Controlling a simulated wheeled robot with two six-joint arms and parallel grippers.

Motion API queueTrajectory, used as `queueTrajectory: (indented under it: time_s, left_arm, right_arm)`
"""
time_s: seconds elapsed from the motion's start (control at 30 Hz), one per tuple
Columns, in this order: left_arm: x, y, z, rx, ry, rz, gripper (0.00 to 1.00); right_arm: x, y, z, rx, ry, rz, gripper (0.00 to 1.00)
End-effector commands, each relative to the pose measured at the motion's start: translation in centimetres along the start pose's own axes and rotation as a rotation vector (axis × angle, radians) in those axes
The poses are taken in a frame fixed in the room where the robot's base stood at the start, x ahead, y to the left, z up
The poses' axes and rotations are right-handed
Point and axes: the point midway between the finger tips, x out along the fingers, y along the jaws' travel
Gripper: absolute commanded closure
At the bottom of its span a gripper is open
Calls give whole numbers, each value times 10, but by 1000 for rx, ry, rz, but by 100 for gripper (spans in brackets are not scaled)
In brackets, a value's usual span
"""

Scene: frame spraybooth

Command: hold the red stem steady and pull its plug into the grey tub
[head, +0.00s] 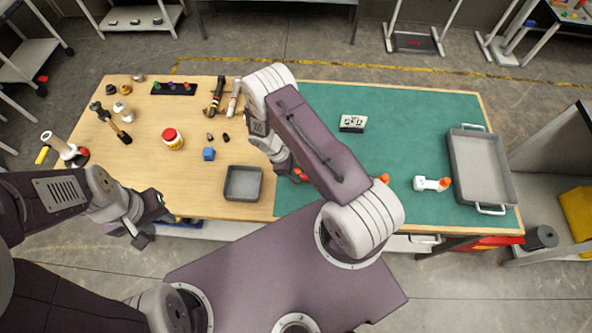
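A small grey tub (243,184) sits empty on the wooden part of the bench, near its front edge. A small red-orange piece (300,175) shows right of the tub, mostly covered by my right arm; I cannot tell whether it is the red stem. A second orange piece (384,178) peeks out on the other side of that arm. A white fitting with an orange end (432,184) lies on the green mat. My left gripper (150,219) is open and empty, left of the tub in front of the bench. My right gripper is hidden behind its own arm.
A large grey tray with handles (482,168) stands at the right end of the green mat (430,130). A blue cube (209,154), a red-lidded jar (172,139) and several tools lie on the wood at left. The back of the mat is mostly clear.

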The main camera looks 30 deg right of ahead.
Motion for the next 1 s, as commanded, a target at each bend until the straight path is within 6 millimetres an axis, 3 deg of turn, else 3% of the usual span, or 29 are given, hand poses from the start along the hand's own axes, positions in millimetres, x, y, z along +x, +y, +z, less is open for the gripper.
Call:
queueTrajectory:
  time_s: [0.17, 0.2, 0.27, 0.67, 1.0]
  left_arm:
    - [0, 0, 0, 0, 0, 0, 64]
    - [0, 0, 0, 0, 0, 0, 64]
    - [0, 0, 0, 0, 0, 0, 64]
    - [4, 0, 0, 0, 0, 0, 64]
    - [26, 0, 3, 0, 0, 0, 64]
  right_arm:
    - [0, 0, 0, 0, 0, 0, 100]
    - [0, 0, 0, 0, -1, 0, 57]
    - [0, 0, 0, 0, -1, 0, 43]
    - [-8, 1, -1, 0, 0, 3, 43]
    - [-71, 1, -2, 0, 3, 3, 43]
